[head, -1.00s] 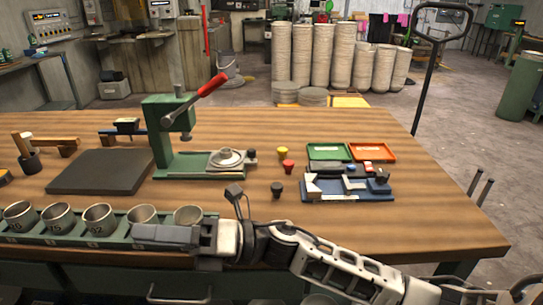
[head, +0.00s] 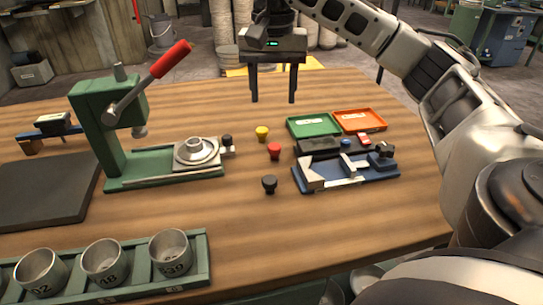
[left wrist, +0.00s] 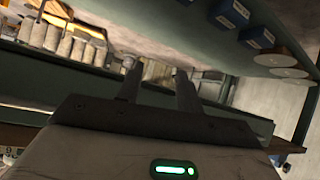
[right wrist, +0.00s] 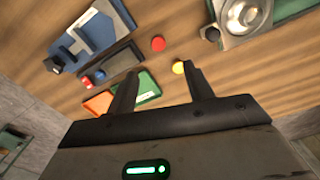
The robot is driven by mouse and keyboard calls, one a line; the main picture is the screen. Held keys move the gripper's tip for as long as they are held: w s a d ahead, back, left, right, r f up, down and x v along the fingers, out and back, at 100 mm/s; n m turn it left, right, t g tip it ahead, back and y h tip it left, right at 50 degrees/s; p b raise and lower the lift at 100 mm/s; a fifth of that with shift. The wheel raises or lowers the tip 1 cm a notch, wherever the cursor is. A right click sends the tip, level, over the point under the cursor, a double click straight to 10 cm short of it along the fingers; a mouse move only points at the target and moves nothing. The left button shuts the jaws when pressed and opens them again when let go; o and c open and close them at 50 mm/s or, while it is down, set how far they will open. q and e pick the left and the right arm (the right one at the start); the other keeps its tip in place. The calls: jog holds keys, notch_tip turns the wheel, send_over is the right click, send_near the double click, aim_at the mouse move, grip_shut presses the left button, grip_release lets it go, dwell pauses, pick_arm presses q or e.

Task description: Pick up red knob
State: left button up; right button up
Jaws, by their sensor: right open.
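The red knob (head: 274,150) stands on the wooden table between the yellow knob (head: 262,133) and the black knob (head: 269,184). In the right wrist view the red knob (right wrist: 158,44) lies beyond the fingertips, roughly midway between them to the left. My right gripper (head: 272,98) is open and empty, pointing down above the table, behind the knobs in the head view. It also shows in the right wrist view (right wrist: 158,75). My left gripper (left wrist: 158,72) shows only in the left wrist view, with its fingers apart and nothing between them.
A green press (head: 110,125) with a red lever stands left. A blue fixture (head: 350,180) and green (head: 313,124) and orange (head: 360,121) trays sit right of the knobs. A rack (head: 190,265) of metal cups is at front left. Bare table surrounds the knobs.

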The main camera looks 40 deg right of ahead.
send_over(275, 146)
jog(key=f, duration=0.7)
jog(key=shift+w+a, duration=0.15)
jog(key=shift+a, duration=0.05)
jog(key=shift+d+f, duration=0.15)
jog(key=shift+f, duration=2.5)
jog(key=c, duration=1.1)
